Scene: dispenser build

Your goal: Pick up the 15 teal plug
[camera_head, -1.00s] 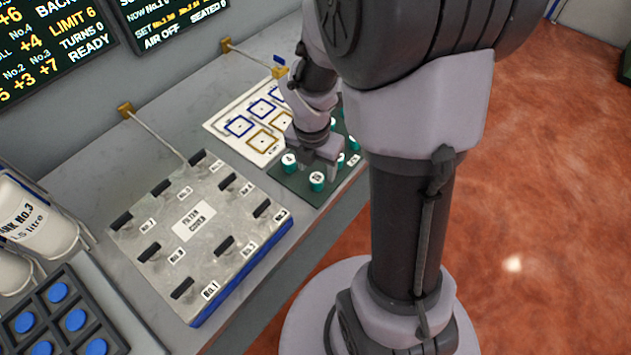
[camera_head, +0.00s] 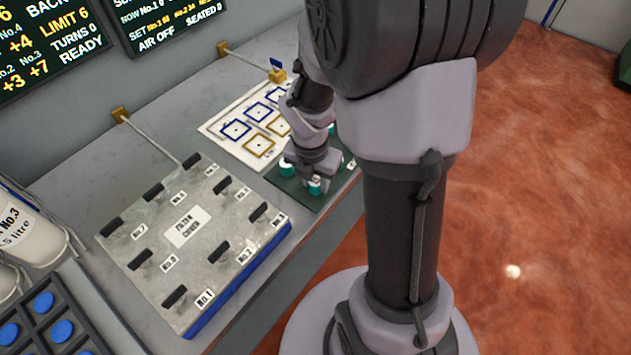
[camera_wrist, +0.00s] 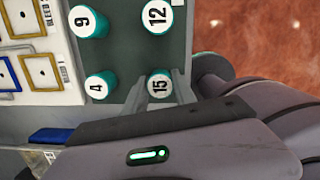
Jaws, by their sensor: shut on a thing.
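The teal plug marked 15 (camera_wrist: 159,84) has a white top and stands at the near edge of the dark green tray (camera_wrist: 127,57) in the wrist view. My gripper (camera_wrist: 160,88) is shut on it, one finger on each side. In the head view my gripper (camera_head: 314,178) is down at the tray (camera_head: 288,190), around a teal plug (camera_head: 315,187). I cannot tell whether the plug is clear of the tray surface. The plugs marked 4 (camera_wrist: 99,86), 9 (camera_wrist: 88,22) and 12 (camera_wrist: 158,18) stand close by.
A white board with blue and yellow squares (camera_head: 235,130) lies beside the tray. A blue-topped rack (camera_head: 62,330) is at lower left.

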